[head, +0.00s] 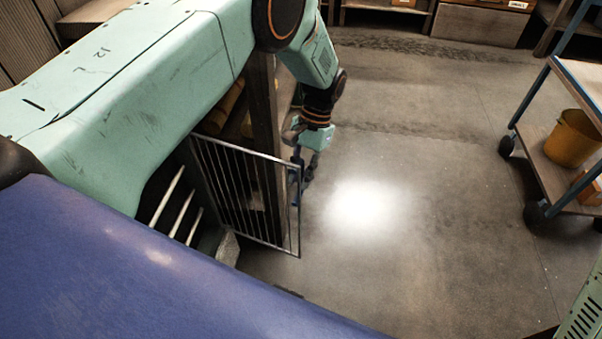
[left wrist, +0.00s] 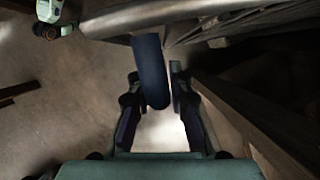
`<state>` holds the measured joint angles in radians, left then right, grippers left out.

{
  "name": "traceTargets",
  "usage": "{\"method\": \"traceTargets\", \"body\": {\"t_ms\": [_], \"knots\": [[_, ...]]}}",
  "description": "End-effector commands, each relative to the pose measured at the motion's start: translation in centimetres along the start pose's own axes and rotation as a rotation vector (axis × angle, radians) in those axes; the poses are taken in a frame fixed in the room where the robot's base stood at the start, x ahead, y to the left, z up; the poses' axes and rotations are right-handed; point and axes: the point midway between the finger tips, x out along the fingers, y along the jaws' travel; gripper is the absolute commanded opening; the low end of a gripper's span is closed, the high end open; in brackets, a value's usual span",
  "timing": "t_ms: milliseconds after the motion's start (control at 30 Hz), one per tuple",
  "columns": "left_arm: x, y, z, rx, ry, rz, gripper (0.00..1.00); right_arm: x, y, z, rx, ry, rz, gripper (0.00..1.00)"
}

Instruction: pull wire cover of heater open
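The wire cover (head: 247,192), a dark frame with thin upright bars, stands swung out from the heater (head: 176,205), whose pale glowing bars show behind it at the left. My left gripper (head: 304,168) is at the cover's free edge. In the left wrist view, the blue handle (left wrist: 151,70) lies between the two fingers of my left gripper (left wrist: 155,88). The fingers flank it closely and look shut on it. The cover's edge and bars (left wrist: 200,20) run across the top there. My left arm hides the heater's upper part. My right gripper is not in view.
A wooden post (head: 265,130) and shelf stand right behind the cover. A wheeled cart with a yellow bucket (head: 572,138) stands at the right. Low shelves with boxes (head: 480,25) line the back. The concrete floor (head: 420,190) between cover and cart is clear, with a bright light patch.

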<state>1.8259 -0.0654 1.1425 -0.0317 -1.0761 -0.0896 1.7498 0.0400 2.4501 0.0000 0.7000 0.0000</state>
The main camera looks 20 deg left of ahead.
Motion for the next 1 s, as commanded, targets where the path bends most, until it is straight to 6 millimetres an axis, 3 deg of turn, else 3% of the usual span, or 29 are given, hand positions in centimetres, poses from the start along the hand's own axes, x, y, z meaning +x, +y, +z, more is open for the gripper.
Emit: {"method": "traceTargets", "body": {"t_ms": [167,567,1000], "knots": [[-0.1,0.0,-0.1,0.000,0.002,0.000,0.37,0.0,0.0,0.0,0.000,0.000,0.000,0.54],[-0.9,0.0,-0.3,0.000,0.004,-0.001,0.37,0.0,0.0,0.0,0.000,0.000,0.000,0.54],[-9.2,0.0,-0.3,0.001,0.006,0.000,0.37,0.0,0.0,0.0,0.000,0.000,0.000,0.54]]}}
